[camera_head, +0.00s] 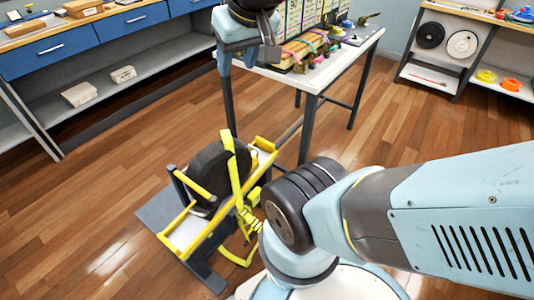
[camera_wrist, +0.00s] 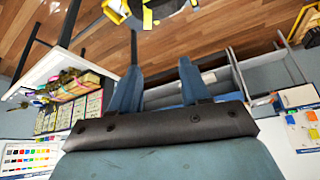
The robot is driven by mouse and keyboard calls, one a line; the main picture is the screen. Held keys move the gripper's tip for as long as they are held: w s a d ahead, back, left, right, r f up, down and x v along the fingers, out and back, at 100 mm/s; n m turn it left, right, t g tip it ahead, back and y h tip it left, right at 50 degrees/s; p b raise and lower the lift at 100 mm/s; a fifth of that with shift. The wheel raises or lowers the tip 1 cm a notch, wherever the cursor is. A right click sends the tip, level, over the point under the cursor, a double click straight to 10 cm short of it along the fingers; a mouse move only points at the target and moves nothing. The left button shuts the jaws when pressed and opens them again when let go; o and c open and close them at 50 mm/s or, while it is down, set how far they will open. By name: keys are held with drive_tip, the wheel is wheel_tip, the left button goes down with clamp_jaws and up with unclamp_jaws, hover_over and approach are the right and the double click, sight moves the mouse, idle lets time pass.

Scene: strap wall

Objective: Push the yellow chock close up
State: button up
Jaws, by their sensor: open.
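A black wheel (camera_head: 208,172) stands upright in a low grey and white stand with yellow side rails (camera_head: 176,232) on the floor. A yellow strap (camera_head: 236,165) runs over the wheel and hangs at its right side. A yellow block-like bar (camera_head: 264,145) lies across the far end of the stand; I cannot tell for certain that it is the chock. Part of the stand also shows at the top of the wrist view (camera_wrist: 150,14). My gripper (camera_head: 248,58) is open and empty, high up beyond the stand beside the white table; its two blue fingers (camera_wrist: 158,85) are apart.
The white table (camera_head: 335,70) with straps and small parts stands behind the wheel stand, its dark legs near it. A blue drawer bench (camera_head: 60,50) is at the left, and shelves (camera_head: 465,60) are at the right. The wooden floor is clear on the left.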

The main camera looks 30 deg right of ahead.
drive_tip(key=w+d+f+m+g+y, duration=0.1)
drive_tip(key=w+d+f+m+y, duration=0.35)
drive_tip(key=w+f, duration=0.4)
drive_tip(key=w+d+f+m+g+y, duration=0.1)
drive_tip(key=w+d+f+m+y, duration=0.25)
drive_tip(key=w+f+m, duration=0.5)
drive_tip(key=w+d+f+m+g+y, duration=0.15)
drive_tip(key=w+d+f+y, duration=0.35)
drive_tip(key=f, duration=0.6)
drive_tip(key=w+d+f+m+t, duration=0.1)
drive_tip(key=d+f+m+t, duration=0.4)
drive_tip(key=f, duration=0.4)
drive_tip(key=w+d+f+m+t, duration=0.2)
drive_tip(key=d+f+m+t, duration=0.15)
drive_tip(key=f+m, duration=0.4)
drive_tip(key=m+t+h, duration=0.7)
drive_tip(key=m+h, duration=0.1)
drive_tip(key=m, duration=0.2)
approach(257, 150)
drive_tip(key=v, duration=0.4)
drive_tip(key=shift+w+f, duration=0.2)
drive_tip(key=shift+w, duration=0.05)
drive_tip(key=x, duration=1.4)
drive_tip(key=shift+f, duration=0.2)
